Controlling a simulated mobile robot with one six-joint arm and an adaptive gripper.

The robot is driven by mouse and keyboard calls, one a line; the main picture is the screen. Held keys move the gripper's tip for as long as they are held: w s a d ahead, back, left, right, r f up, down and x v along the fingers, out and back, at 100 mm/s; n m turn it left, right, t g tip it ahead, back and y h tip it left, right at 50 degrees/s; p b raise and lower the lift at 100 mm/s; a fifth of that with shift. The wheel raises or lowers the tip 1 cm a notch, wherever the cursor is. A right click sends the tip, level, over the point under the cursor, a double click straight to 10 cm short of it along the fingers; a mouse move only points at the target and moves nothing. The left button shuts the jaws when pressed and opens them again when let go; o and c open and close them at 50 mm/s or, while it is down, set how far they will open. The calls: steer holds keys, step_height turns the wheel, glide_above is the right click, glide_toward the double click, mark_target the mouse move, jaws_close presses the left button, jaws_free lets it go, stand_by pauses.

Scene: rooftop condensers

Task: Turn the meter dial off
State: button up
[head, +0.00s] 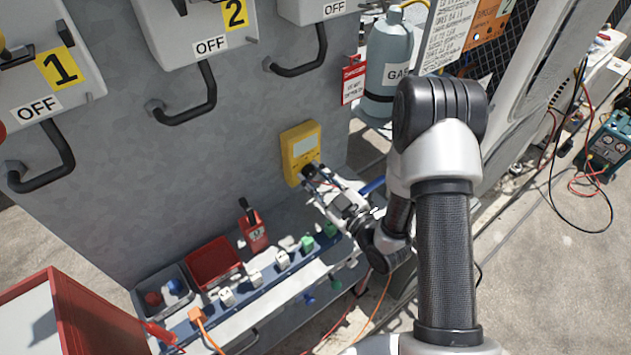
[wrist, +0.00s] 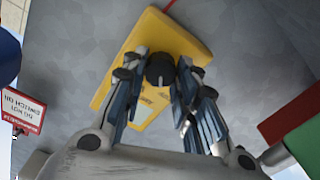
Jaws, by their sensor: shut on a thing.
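The yellow meter (head: 292,140) is mounted on the grey cabinet wall, with a pale screen on its upper part in the head view. My gripper (head: 312,174) is at the meter's lower part. In the wrist view the yellow meter (wrist: 175,42) fills the upper middle, and its round black dial (wrist: 160,70) sits between the fingertips of my gripper (wrist: 161,78). The fingers are shut on the dial from both sides. The dial's pointer and markings are too small or hidden to read.
A ledge below carries a red bin (head: 212,262), a grey bin (head: 163,290) and several small plugs. Grey switch boxes (head: 190,30) marked OFF, with dark handles, hang above. A gas cylinder (head: 388,65) and a danger sign (head: 354,84) are to the right of the meter.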

steer(key=shift+f+n, duration=0.1)
steer(key=shift+n, duration=0.8)
steer(key=o, duration=1.1)
steer(key=shift+c, duration=0.2)
steer(key=v, duration=1.2)
